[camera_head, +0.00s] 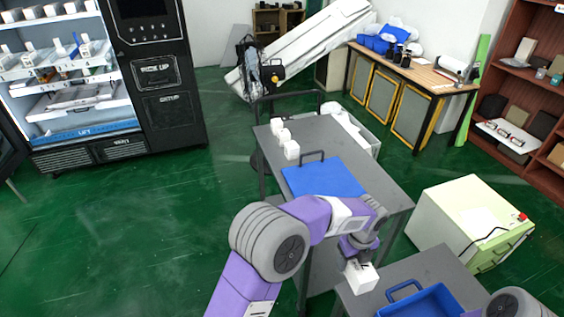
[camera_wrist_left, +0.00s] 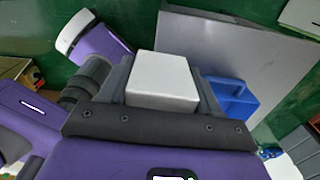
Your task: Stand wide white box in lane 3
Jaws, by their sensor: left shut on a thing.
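In the left wrist view the white box (camera_wrist_left: 163,80) sits between the two fingers of the left gripper (camera_wrist_left: 162,92). The vending machine (camera_head: 160,75) stands at the far left, with lit shelves (camera_head: 70,95) holding several white boxes and bottles.
A grey table (camera_head: 390,190) carries a blue mat (camera_head: 322,180) and small white boxes (camera_head: 285,142). A nearer grey table (camera_head: 362,304) holds a blue tray (camera_head: 448,290). A pale green cabinet (camera_head: 455,205) stands at right. Green floor (camera_head: 130,220) lies open before the vending machine.

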